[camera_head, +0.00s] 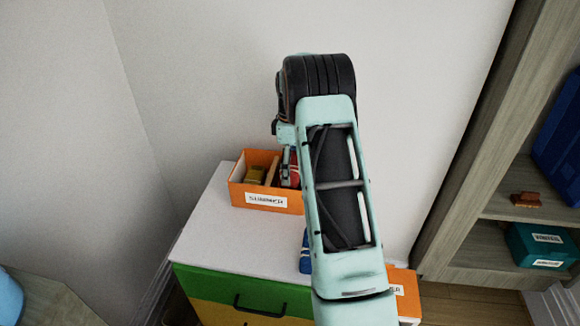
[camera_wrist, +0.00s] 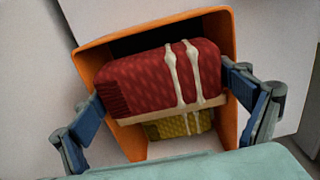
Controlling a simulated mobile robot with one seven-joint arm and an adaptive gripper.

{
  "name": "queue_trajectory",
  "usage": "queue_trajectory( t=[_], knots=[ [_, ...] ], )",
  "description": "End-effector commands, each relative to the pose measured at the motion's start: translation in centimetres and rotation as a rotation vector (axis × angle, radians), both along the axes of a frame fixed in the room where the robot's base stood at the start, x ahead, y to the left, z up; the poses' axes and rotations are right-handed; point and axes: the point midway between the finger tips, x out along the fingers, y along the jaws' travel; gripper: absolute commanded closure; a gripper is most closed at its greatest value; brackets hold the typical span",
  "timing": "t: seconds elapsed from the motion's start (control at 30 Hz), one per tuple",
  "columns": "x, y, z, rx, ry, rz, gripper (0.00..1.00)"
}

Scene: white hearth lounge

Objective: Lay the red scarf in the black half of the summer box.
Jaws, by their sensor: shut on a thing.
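The summer box (camera_head: 237,194) is an open orange box with a "SUMMER" label, standing on a white-topped drawer unit. A pale divider (camera_head: 272,170) splits it; a yellow folded item (camera_head: 256,175) lies in the left half, and also shows in the wrist view (camera_wrist: 178,126). My gripper (camera_head: 287,168) is at the right half, partly hidden by my arm. In the wrist view, my gripper (camera_wrist: 163,92) is shut on the folded red scarf (camera_wrist: 140,78), which has two cream bands. The scarf is over the dark half (camera_wrist: 150,42), covering much of it. I cannot tell whether it touches the floor.
The white top (camera_head: 225,235) has free room before the box. A blue item (camera_head: 306,258) and another orange box (camera_head: 405,282) are partly behind my arm. Walls stand close behind. A shelf at right holds a teal labelled box (camera_head: 540,246), a brown item (camera_head: 526,200) and a blue bin (camera_head: 562,140).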

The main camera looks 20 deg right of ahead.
Motion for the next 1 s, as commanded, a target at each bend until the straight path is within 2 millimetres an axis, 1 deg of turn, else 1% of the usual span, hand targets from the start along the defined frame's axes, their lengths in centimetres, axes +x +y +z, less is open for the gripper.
queue_trajectory(
  t=[0.03,0.07,0.1,0.37,0.47,0.57,0.8,0.9,1.0],
  knots=[
    [0.0,0.0,0.0,0.0,0.0,0.0,0.04],
    [0.0,0.0,0.0,0.0,0.0,0.0,0.01],
    [0.0,0.0,0.0,0.0,0.0,0.0,0.0],
    [0.0,0.0,0.0,0.0,0.0,0.0,0.0],
    [0.1,0.0,0.5,0.0,-0.001,0.0,0.0],
    [0.0,0.0,1.8,0.0,-0.002,-0.001,0.0],
    [0.1,-0.1,7.0,-0.001,-0.005,-0.001,0.0],
    [0.1,0.0,8.9,-0.001,-0.004,0.0,0.0],
    [0.1,0.0,10.5,-0.001,-0.003,0.0,0.0]
  ],
)
